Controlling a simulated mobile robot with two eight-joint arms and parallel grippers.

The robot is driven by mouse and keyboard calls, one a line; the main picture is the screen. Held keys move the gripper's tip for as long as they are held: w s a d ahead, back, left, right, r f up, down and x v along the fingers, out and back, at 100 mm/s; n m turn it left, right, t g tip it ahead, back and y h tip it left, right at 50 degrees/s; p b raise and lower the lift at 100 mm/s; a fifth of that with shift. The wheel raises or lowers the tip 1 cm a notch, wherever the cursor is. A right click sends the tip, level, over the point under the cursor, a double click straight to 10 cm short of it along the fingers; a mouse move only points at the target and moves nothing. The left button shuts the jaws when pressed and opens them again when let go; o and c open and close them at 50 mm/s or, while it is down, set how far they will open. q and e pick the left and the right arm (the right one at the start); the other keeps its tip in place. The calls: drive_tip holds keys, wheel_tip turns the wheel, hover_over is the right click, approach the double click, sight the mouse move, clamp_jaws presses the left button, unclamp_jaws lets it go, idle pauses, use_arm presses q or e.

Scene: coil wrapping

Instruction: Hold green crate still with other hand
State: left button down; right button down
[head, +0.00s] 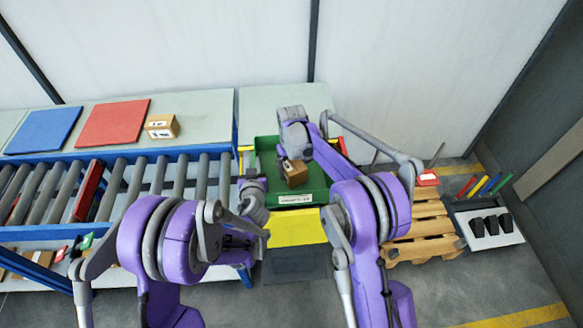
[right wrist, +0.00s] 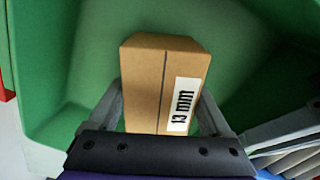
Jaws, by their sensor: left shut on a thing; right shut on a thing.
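The green crate (head: 267,153) stands on a yellow stand at the right end of the roller conveyor, with a white label on its front wall. My left gripper (head: 254,186) is at the crate's left wall and shut on it; its fingertips are partly hidden by my arm. My right gripper (head: 289,160) reaches over the crate from the right and is shut on a small brown box (head: 294,178). In the right wrist view the box (right wrist: 160,85), labelled "13 mm", sits between the two fingers, inside the green crate (right wrist: 235,35). I cannot tell whether the box touches the floor.
The roller conveyor (head: 150,172) lies to the left, carrying a dark red item (head: 88,190). Behind it, a table holds a blue mat (head: 42,130), a red mat (head: 112,122) and another box (head: 161,127). A wooden pallet (head: 425,225) stands right of the crate.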

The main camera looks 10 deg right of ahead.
sight(291, 162)
unclamp_jaws()
wheel_tip(291, 162, up, 12)
drive_tip(key=shift+r, duration=0.1)
idle(0.4)
